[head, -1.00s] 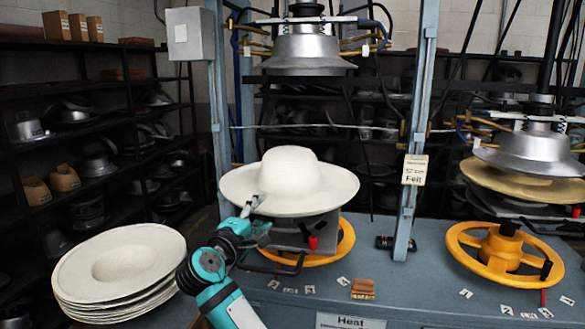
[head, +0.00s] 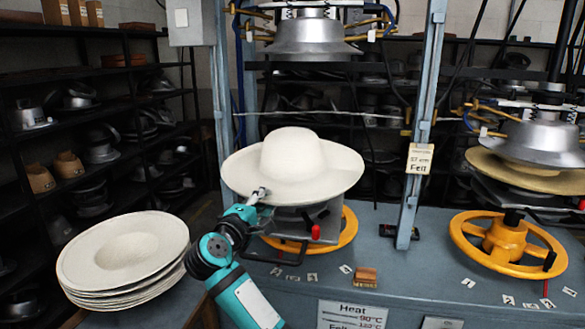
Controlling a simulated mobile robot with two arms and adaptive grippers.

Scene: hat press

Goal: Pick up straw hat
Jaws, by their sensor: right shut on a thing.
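A pale cream-white hat (head: 292,156) with a rounded crown and wide brim sits crown up on the lower part of the middle press. My right gripper (head: 258,193) is at the hat's front left brim, shut on its edge. The fingertips are small here and partly merge with the brim. The underside of the hat is hidden. My left gripper is not in view.
A stack of cream hat blanks (head: 125,253) lies at the lower left. The silver upper press head (head: 305,38) hangs above the hat. A grey post (head: 412,185) stands right of it. Yellow handwheels (head: 495,248) and small cards are on the blue-grey bench (head: 400,282).

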